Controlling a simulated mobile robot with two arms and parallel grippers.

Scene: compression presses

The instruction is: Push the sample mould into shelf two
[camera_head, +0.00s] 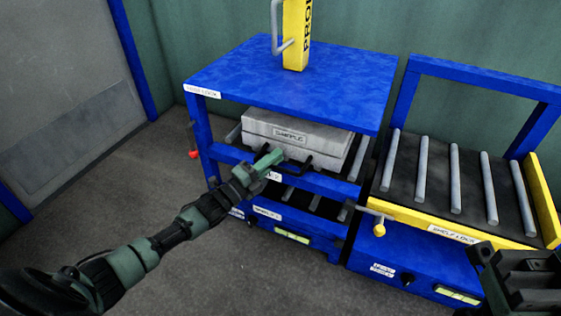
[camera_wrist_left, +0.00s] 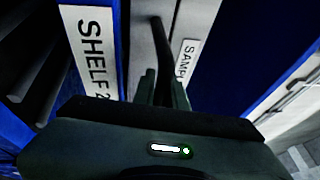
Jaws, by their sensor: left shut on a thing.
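The sample mould (camera_head: 318,142) is a grey box with a "SAMPLE" label and dark handles on its front. It lies on the upper shelf of the blue press, under the blue top plate, and its front is near the shelf edge. In the left wrist view the mould (camera_wrist_left: 203,20) shows beside the "SHELF 2" label (camera_wrist_left: 92,50). My left gripper (camera_head: 275,158) is at the mould's front, shut on the left dark handle (camera_wrist_left: 160,50). My right gripper (camera_head: 525,285) shows only in part at the lower right; its jaws cannot be made out.
A blue and yellow roller cart (camera_head: 440,232) stands to the right, its rollers empty. A lower shelf with rollers (camera_head: 298,198) lies under the mould's shelf. A yellow column (camera_head: 296,35) stands on the top plate. A red knob (camera_head: 193,155) sticks out at left. Floor in front is clear.

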